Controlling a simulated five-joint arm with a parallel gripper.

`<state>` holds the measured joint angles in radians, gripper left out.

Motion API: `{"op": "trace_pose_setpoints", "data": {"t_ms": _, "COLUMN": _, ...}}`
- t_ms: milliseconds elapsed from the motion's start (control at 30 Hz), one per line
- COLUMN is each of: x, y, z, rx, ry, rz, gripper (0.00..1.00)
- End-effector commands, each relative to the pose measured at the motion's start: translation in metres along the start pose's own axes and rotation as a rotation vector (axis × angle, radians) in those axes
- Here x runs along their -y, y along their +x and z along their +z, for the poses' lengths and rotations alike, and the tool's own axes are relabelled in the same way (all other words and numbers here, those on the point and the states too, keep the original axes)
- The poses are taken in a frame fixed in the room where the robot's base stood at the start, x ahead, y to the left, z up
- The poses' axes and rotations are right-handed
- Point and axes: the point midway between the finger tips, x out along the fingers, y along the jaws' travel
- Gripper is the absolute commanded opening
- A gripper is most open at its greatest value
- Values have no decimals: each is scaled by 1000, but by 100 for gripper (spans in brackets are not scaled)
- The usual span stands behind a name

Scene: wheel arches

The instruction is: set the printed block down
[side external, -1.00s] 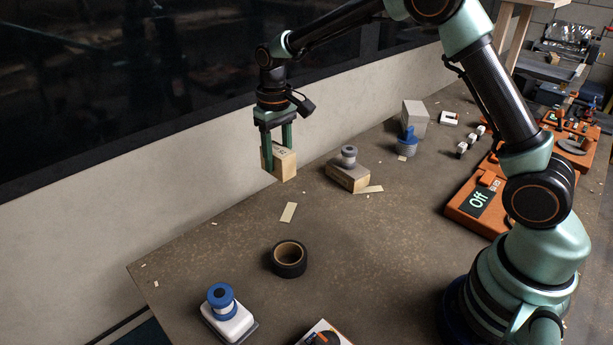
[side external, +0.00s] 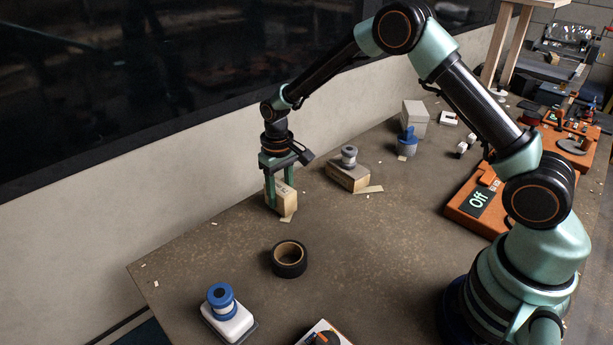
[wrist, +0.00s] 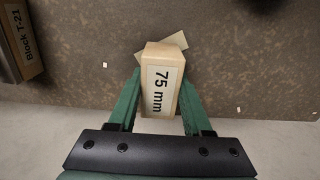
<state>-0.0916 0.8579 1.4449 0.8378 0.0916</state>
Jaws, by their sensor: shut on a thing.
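The printed block (side external: 283,203) is a pale wooden block, upright between the fingers.
A wooden block with a grey knob (side external: 348,175) lies to the right, and a black tape roll (side external: 289,259) stands in front. A blue-knobbed white tool (side external: 228,314) is near the front edge. An orange box reading "Off" (side external: 472,205) is at right.

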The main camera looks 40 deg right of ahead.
Motion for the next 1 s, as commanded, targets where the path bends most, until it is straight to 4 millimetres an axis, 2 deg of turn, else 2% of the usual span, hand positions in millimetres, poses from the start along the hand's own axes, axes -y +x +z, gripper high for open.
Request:
{"op": "trace_pose_setpoints", "data": {"t_ms": 167, "x": 0, "y": 3, "z": 0, "rx": 1, "ry": 0, "rz": 0, "gripper": 0}}
{"op": "trace_pose_setpoints", "data": {"t_ms": 200, "x": 0, "y": 3, "z": 0, "rx": 0, "ry": 0, "rz": 0, "gripper": 65}}
{"op": "trace_pose_setpoints", "data": {"t_ms": 233, "x": 0, "y": 2, "z": 0, "rx": 0, "ry": 0, "rz": 0, "gripper": 76}}
{"op": "trace_pose_setpoints", "data": {"t_ms": 267, "x": 0, "y": 2, "z": 0, "rx": 1, "ry": 0, "rz": 0, "gripper": 79}}
{"op": "trace_pose_setpoints", "data": {"t_ms": 667, "x": 0, "y": -4, "z": 0, "rx": -2, "ry": 0, "rz": 0, "gripper": 79}}
{"op": "trace_pose_setpoints", "data": {"t_ms": 767, "x": 0, "y": -17, "z": -1, "rx": -3, "ry": 0, "rz": 0, "gripper": 79}}
{"op": "trace_pose_setpoints", "data": {"t_ms": 1000, "x": 0, "y": -66, "z": -1, "rx": -5, "ry": 0, "rz": 0, "gripper": 79}}
